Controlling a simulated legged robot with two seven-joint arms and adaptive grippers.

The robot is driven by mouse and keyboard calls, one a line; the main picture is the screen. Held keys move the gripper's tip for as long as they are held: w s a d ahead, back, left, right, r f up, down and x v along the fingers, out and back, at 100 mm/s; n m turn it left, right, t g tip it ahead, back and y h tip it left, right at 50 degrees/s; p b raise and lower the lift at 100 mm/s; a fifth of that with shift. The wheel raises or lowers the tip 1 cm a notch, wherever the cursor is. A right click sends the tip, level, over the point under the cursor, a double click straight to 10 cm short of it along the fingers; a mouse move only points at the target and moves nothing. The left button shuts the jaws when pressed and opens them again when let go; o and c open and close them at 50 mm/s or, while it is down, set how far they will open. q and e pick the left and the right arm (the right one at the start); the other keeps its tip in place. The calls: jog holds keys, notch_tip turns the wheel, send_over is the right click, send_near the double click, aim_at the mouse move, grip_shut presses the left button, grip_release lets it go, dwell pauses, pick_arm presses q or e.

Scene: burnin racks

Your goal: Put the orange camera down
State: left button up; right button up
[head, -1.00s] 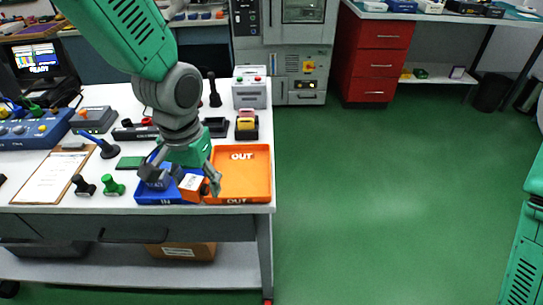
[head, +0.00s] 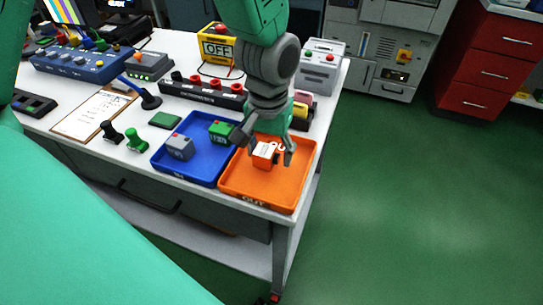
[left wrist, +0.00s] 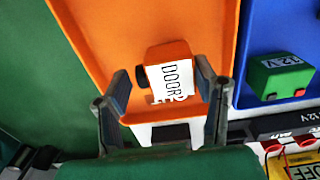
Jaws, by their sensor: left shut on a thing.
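The orange camera (head: 264,161), with a white label reading DOOR, is between the fingers of my left gripper (head: 265,150). In the left wrist view my left gripper (left wrist: 170,82) has a finger on each side of the orange camera (left wrist: 166,52) and is shut on it. It is over the orange OUT tray (head: 248,187). I cannot tell whether the camera touches the tray floor. My right gripper is not in view.
A power strip (head: 205,93) and a yellow OFF box (head: 216,48) stand behind. The orange tray's front part is bare.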

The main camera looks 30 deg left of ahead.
pick_arm(q)
jog(key=shift+w+a+f, duration=0.1)
jog(key=shift+w+f, duration=0.05)
jog(key=shift+f, duration=0.65)
jog(key=shift+w, duration=0.1)
jog(key=shift+c, duration=0.5)
jog(key=shift+r, duration=0.1)
jog(key=shift+d, duration=0.25)
jog(key=o, duration=1.3)
jog(key=shift+d, duration=0.1)
